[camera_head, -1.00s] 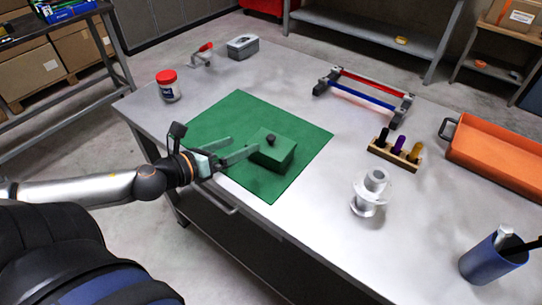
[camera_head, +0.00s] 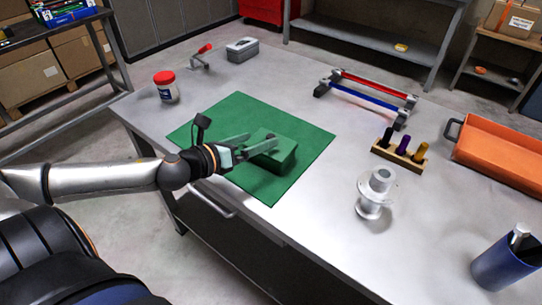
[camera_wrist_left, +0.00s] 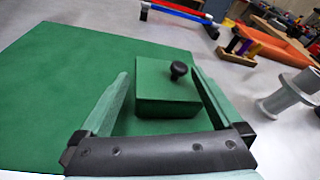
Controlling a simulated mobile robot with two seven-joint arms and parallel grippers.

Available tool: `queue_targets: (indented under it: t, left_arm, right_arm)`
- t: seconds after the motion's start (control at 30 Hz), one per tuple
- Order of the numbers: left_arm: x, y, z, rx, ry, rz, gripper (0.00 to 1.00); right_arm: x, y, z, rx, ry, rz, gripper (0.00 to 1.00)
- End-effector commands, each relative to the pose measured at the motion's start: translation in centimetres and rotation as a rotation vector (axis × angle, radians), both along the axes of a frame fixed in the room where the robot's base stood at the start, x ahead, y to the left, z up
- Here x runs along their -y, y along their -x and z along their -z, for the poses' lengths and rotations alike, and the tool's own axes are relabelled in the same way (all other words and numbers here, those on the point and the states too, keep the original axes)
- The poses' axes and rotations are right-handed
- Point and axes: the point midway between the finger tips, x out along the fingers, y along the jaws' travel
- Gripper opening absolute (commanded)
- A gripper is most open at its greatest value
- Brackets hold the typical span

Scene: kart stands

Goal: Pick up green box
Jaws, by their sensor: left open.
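The green box (camera_head: 279,155) with a black knob on top sits on the green mat (camera_head: 240,108) near the table's front edge. It also shows in the left wrist view (camera_wrist_left: 166,102), between the fingers of my left gripper (camera_wrist_left: 160,90). In the head view my left gripper (camera_head: 256,143) reaches in from the left at the box, and its fingers partly hide the top and knob. The jaws are open, with a gap between the left finger and the box. My right gripper is not in view.
Bare table lies right of the mat.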

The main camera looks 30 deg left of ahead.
Motion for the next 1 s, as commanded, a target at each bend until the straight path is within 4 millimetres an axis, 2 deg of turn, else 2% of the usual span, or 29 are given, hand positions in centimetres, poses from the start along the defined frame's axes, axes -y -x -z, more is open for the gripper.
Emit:
queue_targets:
  t: [0.2,0.53,1.0]
  left_arm:
    - [0.18,-0.89,0.21,0.001,0.0,0.001,1.0]
    - [0.23,-0.98,0.28,0.0,-0.001,0.002,1.0]
    - [0.24,-0.97,0.27,-0.001,0.0,0.001,0.47]
  right_arm:
    - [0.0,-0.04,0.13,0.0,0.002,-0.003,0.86]
    - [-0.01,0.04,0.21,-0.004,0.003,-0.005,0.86]
    - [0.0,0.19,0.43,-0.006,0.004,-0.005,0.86]
